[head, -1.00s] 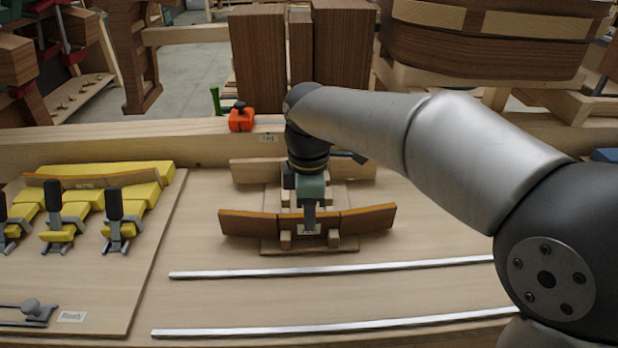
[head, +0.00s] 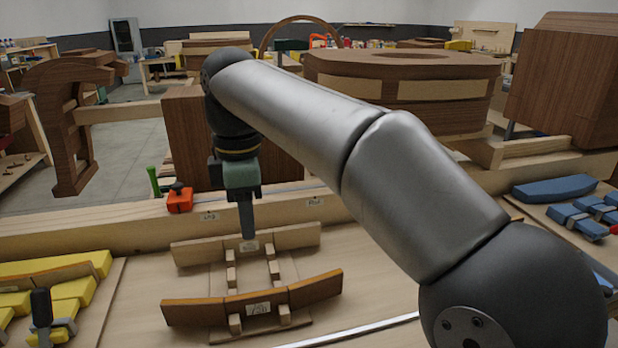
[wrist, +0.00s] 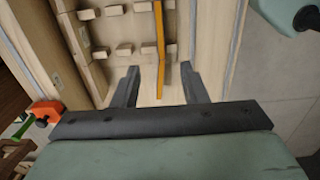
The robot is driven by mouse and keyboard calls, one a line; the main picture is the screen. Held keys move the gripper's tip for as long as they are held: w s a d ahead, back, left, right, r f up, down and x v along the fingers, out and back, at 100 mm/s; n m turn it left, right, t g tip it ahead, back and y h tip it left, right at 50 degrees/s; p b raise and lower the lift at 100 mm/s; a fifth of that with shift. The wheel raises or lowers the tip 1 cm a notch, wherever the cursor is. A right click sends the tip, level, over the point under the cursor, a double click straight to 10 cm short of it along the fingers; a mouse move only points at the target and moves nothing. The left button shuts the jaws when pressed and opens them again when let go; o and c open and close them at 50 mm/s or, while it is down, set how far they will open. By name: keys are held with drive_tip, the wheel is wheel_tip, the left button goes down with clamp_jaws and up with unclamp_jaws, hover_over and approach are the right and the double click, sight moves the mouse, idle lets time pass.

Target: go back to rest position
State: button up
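My gripper (head: 247,232) hangs pointing down above the wooden fixture (head: 218,290) on the bench. In the wrist view its two fingers are spread with a gap between them, so my gripper (wrist: 160,76) is open and empty. A curved wooden piece with an orange edge (head: 190,313) rests on the fixture's front blocks. Its orange edge also shows in the wrist view (wrist: 159,30), below and between the fingers, apart from them. A paler curved rail (head: 198,250) stands at the fixture's back, partly behind my fingers in the head view.
An orange clamp (head: 180,200) sits on the bench's back ledge. Yellow forms (head: 88,292) lie at the left and blue forms (head: 555,189) at the right. Big brown wooden blocks (head: 185,130) and a round wooden form (head: 400,88) stand behind the bench.

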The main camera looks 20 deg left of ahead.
drive_tip(key=w+d+f+m, duration=0.2)
drive_tip(key=d+f+m, duration=0.1)
drive_tip(key=d, duration=0.3)
drive_tip(key=w+d+f+m, duration=0.1)
drive_tip(key=d+f+m, duration=0.1)
drive_tip(key=d+m, duration=0.3)
drive_tip(key=s+d+f+m, duration=0.2)
drive_tip(key=d+f+m, duration=0.1)
drive_tip(key=d, duration=0.4)
drive_tip(key=s+d+f+m, duration=0.1)
drive_tip(key=d+f+m, duration=0.3)
drive_tip(key=d, duration=0.4)
drive_tip(key=s+d+f+m, duration=0.2)
drive_tip(key=d+f+m, duration=0.1)
drive_tip(key=d, duration=0.4)
drive_tip(key=shift+s+d+f+m, duration=0.2)
drive_tip(key=shift+f, duration=0.2)
drive_tip(key=shift+s+d+f+m, duration=0.15)
drive_tip(key=shift+f+m, duration=0.05)
drive_tip(key=shift+f, duration=0.15)
drive_tip(key=s+d+f+m, duration=0.5)
drive_tip(key=s+d+f, duration=0.1)
drive_tip(key=s, duration=0.1)
drive_tip(key=shift+f+m, duration=0.25)
drive_tip(key=shift+m, duration=0.15)
drive_tip(key=shift+s, duration=0.1)
